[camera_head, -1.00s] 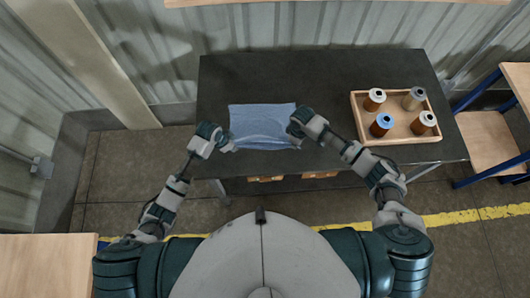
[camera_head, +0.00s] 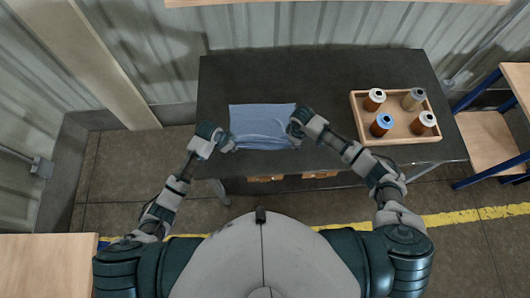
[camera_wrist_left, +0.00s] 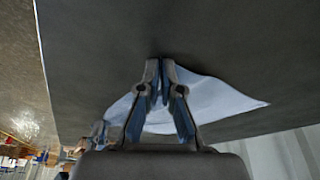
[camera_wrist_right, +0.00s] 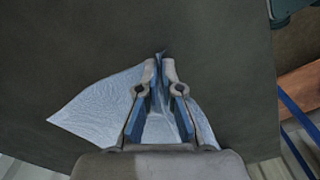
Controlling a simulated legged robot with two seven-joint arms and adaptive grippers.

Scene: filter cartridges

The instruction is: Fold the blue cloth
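The blue cloth (camera_head: 262,118) lies on the dark table, left of its middle, with its far part spread flat. Its near part is creased between my two grippers. My left gripper (camera_head: 232,146) is at the near left corner of the cloth. In the left wrist view its fingertips (camera_wrist_left: 160,68) are closed together where the cloth (camera_wrist_left: 215,100) narrows to them. My right gripper (camera_head: 294,134) is at the near right side. In the right wrist view its fingertips (camera_wrist_right: 161,64) pinch the cloth (camera_wrist_right: 100,108), with a small bit showing past the tips.
A wooden tray (camera_head: 397,136) with several filter cartridges stands on the right of the dark table (camera_head: 300,78). The tabletop behind the cloth and between cloth and tray is clear. A corrugated wall is behind; another wooden table (camera_head: 518,82) is at right.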

